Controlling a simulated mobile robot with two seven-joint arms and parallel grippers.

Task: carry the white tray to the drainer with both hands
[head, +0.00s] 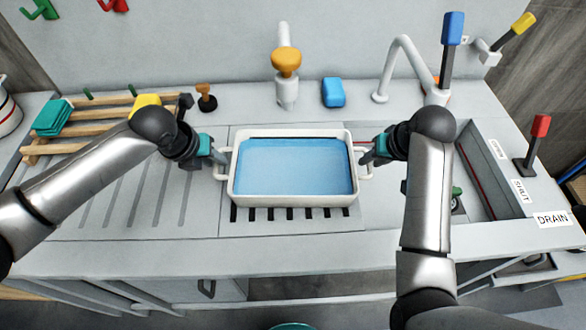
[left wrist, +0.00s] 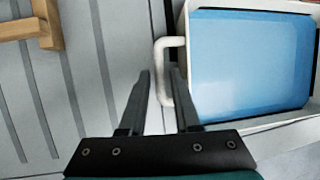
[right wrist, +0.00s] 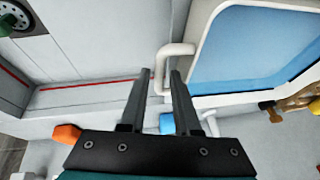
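The white tray (head: 292,200), filled with a blue surface that looks like water, sits level over a slotted part of the counter. It has a looped handle at each end. My left gripper (head: 221,158) is at its left handle; in the left wrist view the fingers (left wrist: 160,75) stand apart with the handle (left wrist: 163,75) between them. My right gripper (head: 367,159) is at the right handle; in the right wrist view its fingers (right wrist: 160,75) stand apart with the handle (right wrist: 160,70) between them. The grooved drainer (head: 125,205) lies left of the tray, bare in front.
A wooden rack (head: 36,150) with teal cloths (head: 52,118) stands at the back left. A yellow-orange-knobbed tap (head: 286,65), blue block (head: 333,93) and white faucet (head: 402,48) are behind the tray. A basin with levers and a DRAIN label (head: 552,219) is at right.

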